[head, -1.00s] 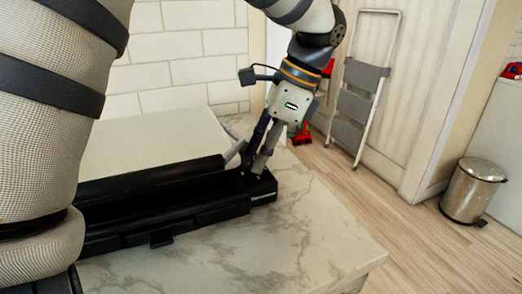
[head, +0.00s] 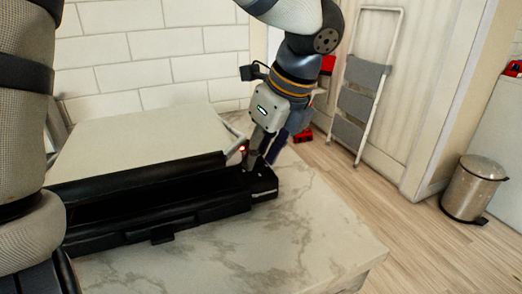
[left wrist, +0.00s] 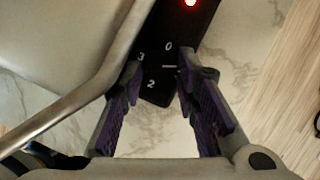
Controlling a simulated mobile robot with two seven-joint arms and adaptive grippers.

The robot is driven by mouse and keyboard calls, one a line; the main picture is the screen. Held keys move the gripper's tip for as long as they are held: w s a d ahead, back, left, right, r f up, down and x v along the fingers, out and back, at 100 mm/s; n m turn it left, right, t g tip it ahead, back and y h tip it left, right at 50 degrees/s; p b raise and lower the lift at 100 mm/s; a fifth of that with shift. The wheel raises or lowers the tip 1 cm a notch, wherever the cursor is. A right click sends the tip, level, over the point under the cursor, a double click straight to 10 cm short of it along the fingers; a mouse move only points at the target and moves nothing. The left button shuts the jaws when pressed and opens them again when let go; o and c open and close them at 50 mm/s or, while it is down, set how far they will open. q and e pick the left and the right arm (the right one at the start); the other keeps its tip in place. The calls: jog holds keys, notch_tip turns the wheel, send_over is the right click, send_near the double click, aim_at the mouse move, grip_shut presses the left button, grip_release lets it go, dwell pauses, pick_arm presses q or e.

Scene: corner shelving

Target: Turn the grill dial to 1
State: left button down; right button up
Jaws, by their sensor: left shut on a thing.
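The black grill (head: 160,215) lies on the marble counter. Its dial panel (head: 263,186) is at the right end. In the left wrist view the black panel (left wrist: 172,32) shows the marks 0, 3 and 2, and a short white line beside them. A red light (left wrist: 190,2) glows on it and also shows in the head view (head: 242,149). My left gripper (head: 257,166) points down at this end, shut on the dial. Its purple-padded fingers (left wrist: 160,85) stand either side of the dial area. The 1 mark is not visible. My right gripper is out of view.
The marble counter (head: 290,240) is clear in front. A step ladder (head: 362,90) and a metal bin (head: 472,188) stand on the floor to the right.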

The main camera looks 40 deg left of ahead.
pick_arm(q)
jog(key=shift+m, duration=0.3)
dwell(0.4)
jog(key=c, duration=1.2)
grip_release()
jog(key=shift+c, duration=0.2)
